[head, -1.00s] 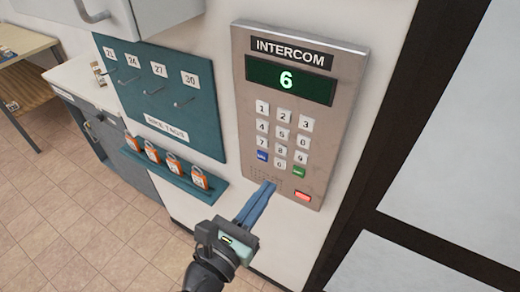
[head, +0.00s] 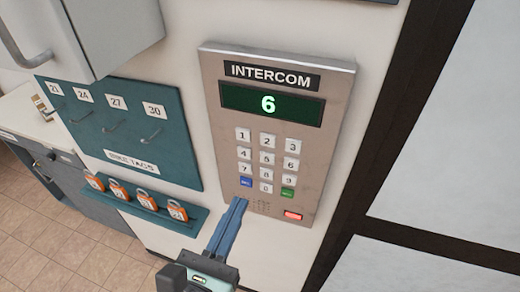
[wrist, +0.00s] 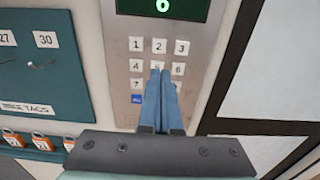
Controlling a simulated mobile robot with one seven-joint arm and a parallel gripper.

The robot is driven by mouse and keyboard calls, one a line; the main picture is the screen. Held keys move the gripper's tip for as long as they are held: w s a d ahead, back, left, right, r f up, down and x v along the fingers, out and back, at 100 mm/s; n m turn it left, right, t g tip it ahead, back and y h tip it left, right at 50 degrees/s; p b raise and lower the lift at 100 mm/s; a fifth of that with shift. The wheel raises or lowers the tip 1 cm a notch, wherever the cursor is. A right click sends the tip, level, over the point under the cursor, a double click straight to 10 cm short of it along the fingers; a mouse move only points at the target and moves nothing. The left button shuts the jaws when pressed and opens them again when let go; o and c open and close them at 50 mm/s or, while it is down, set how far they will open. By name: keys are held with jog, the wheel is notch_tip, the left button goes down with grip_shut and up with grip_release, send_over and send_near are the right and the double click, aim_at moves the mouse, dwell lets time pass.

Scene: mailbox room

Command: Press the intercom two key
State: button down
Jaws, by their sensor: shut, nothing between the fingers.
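The intercom panel (head: 220,148) is a tan metal box on the wall, with a green "6" lit on its dark display (head: 272,104). Its two key (head: 268,141) is a white square in the middle of the top key row; it also shows in the wrist view (wrist: 159,45). My gripper (head: 240,202) is shut and empty, its blue fingers pointing up at the panel's lower left in the head view. In the wrist view the fingertips (wrist: 163,72) overlap the key column below the two key and hide part of the lower keys. I cannot tell whether they touch the panel.
A blue key (head: 245,181), a green key (head: 288,192) and a red button (head: 292,215) sit low on the panel. Left are a teal hook board (head: 180,165) and a ledge (head: 185,224) with several orange padlocks. A dark frame (head: 385,130) stands right.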

aim_at(268, 142)
jog(key=p+x, duration=0.4)
jog(key=x, duration=0.9)
jog(key=shift+w+d, duration=0.15)
jog(key=shift+w, duration=0.3)
